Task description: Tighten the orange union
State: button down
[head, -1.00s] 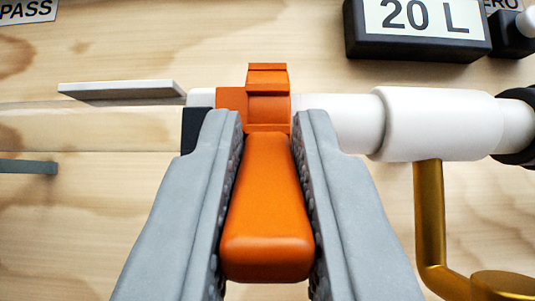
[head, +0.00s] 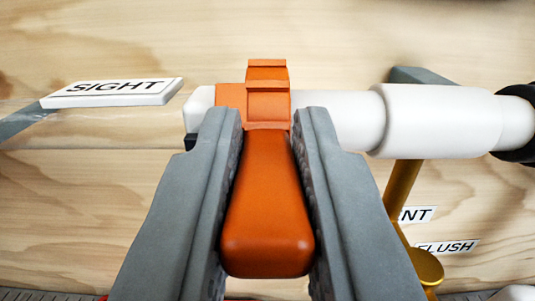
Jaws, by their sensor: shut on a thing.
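The orange union (head: 267,100) sits around a white pipe (head: 352,118) in the middle of the head view. Its thick orange handle (head: 267,215) points toward me and down in the picture. My gripper (head: 267,140) is shut on this handle, with one grey finger against each side. The fingers hide the sides of the handle and part of the pipe behind it.
A wider white fitting (head: 440,120) continues the pipe to the right, ending at a black collar (head: 518,124). A brass lever (head: 403,200) hangs below it. A SIGHT label plate (head: 113,91) is at left. Labels reading NT (head: 416,215) and FLUSH (head: 446,247) are on the plywood wall.

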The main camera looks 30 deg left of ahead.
aim_at(270, 150)
jog(key=r+g+h, duration=0.1)
jog(key=r+g, duration=0.1)
jog(key=w+r+g+h, duration=0.1)
jog(key=g, duration=0.1)
jog(key=shift+a+h, duration=0.3)
jog(key=shift+a, duration=0.05)
jog(key=shift+w+a+r+g+h, duration=0.2)
jog(key=shift+r+g+h, duration=0.1)
jog(key=shift+g, duration=0.25)
jog(key=shift+w+a+r+g+h, duration=0.1)
jog(key=shift+w+r+g+h, duration=0.15)
jog(key=shift+g, duration=0.3)
jog(key=shift+w+a+r+g+h, duration=0.2)
jog(key=shift+w+g+h, duration=0.1)
jog(key=shift+g+h, duration=0.25)
jog(key=shift+w+a+r+g+h, duration=0.15)
jog(key=shift+w+g+h, duration=0.15)
jog(key=shift+g, duration=0.35)
jog(key=c, duration=1.4)
grip_release()
jog(key=shift+o, duration=0.2)
jog(key=v, duration=1.7)
jog(key=shift+r, duration=0.25)
